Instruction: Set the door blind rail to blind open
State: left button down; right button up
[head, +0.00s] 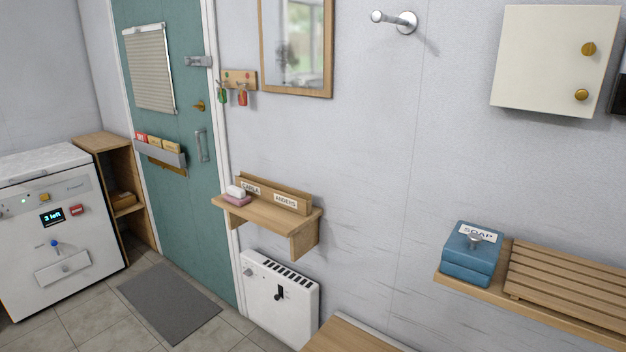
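The door blind (149,68) hangs on the upper part of the teal door (190,222) at the left of the head view. Its pale slats are spread down over the panel, so it looks lowered. A thin rail (143,27) runs along its top edge. The slats' exact tilt is too small to tell. Neither of my grippers shows in the head view.
A grey mat (170,301) lies before the door. A white machine (58,232) and wooden cabinet (118,190) stand left of it. A wall shelf (268,222), white heater (279,299) and bench (350,338) are right of it. Tiled floor is free around the mat.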

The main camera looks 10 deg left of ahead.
aim_at(159, 26)
jog(key=i+j+z, duration=0.1)
jog(key=i+j, duration=1.3)
jog(key=j, duration=0.15)
jog(key=i+j, duration=0.15)
jog(key=j, duration=0.2)
jog(key=i+j, duration=0.2)
jog(key=j, duration=0.2)
jog(key=i+j, duration=0.15)
jog(key=j, duration=0.2)
jog(key=i+j, duration=0.2)
jog(key=j, duration=0.15)
jog(key=i+j, duration=0.2)
jog(key=j, duration=0.15)
jog(key=i+j+z, duration=0.1)
jog(key=j, duration=0.3)
jog(key=i+j, duration=0.25)
jog(key=j, duration=0.1)
